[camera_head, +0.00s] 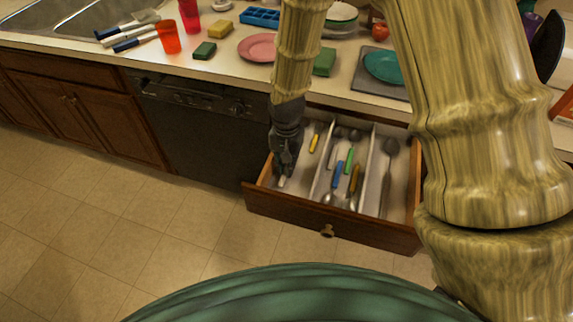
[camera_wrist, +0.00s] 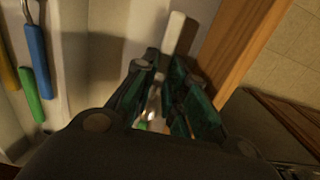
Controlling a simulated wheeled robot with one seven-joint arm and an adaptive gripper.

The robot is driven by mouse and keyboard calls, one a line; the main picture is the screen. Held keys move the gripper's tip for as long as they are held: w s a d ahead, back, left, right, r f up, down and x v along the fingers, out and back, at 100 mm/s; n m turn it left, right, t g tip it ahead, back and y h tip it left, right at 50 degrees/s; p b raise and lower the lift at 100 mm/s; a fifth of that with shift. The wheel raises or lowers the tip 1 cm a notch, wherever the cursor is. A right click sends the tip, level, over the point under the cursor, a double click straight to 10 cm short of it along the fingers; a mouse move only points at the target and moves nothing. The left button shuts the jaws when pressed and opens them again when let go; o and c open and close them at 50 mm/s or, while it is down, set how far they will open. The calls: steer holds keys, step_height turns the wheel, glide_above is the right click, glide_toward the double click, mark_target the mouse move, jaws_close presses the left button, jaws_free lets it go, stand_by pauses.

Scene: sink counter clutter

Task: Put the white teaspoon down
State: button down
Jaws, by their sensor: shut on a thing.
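My gripper (camera_head: 284,168) is inside or just over the left compartment of an open wooden drawer (camera_head: 370,232). It is shut on the white teaspoon (camera_head: 281,182). In the wrist view, the teaspoon's white handle (camera_wrist: 175,36) sticks out beyond the fingers (camera_wrist: 168,92), and a bit of shiny metal shows between them. The fingers hide the rest of the spoon. I cannot tell whether the spoon touches the drawer floor.
White dividers split the drawer. A yellow-handled utensil (camera_head: 316,138) lies behind my gripper; green-, blue- and orange-handled ones (camera_head: 354,180) lie in the middle, and a grey spoon (camera_head: 389,165) at right. The drawer's wooden side wall (camera_wrist: 240,45) is close to the fingers.

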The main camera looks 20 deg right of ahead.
steer(key=shift+f, duration=0.35)
steer(key=c, duration=1.7)
jaws_free()
steer(key=shift+f, duration=0.15)
steer(key=shift+w+r+b, duration=0.1)
steer(key=shift+r+b, duration=0.55)
steer(key=shift+r, duration=5.55)
